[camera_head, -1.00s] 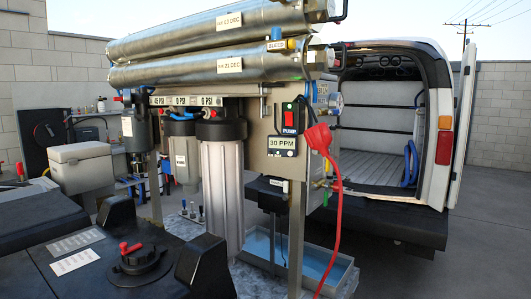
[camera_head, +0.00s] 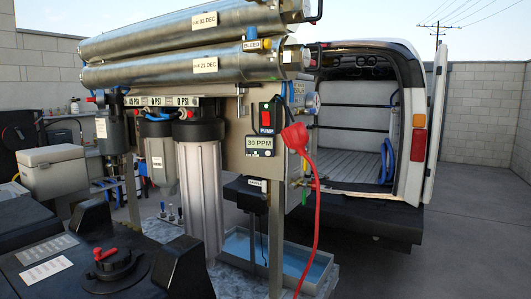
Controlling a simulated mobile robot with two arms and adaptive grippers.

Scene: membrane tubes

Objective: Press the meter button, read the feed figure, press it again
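The meter (camera_head: 260,142) is a small black panel on the grey metal board of the rig. Its display reads 30 PPM. Small marks show on the panel's lower edge, below the display; they are too small to tell which is the button. A red switch (camera_head: 266,117) labelled PUMP sits just above the meter. Neither of my grippers is in view, and nothing touches the meter.
Two steel membrane tubes (camera_head: 190,70) with date labels lie across the top of the rig. A red plug and cable (camera_head: 296,137) hang right of the meter. Filter housings (camera_head: 200,190) stand left. A black tank (camera_head: 60,262) fills the near left; a white van (camera_head: 440,120) stands behind.

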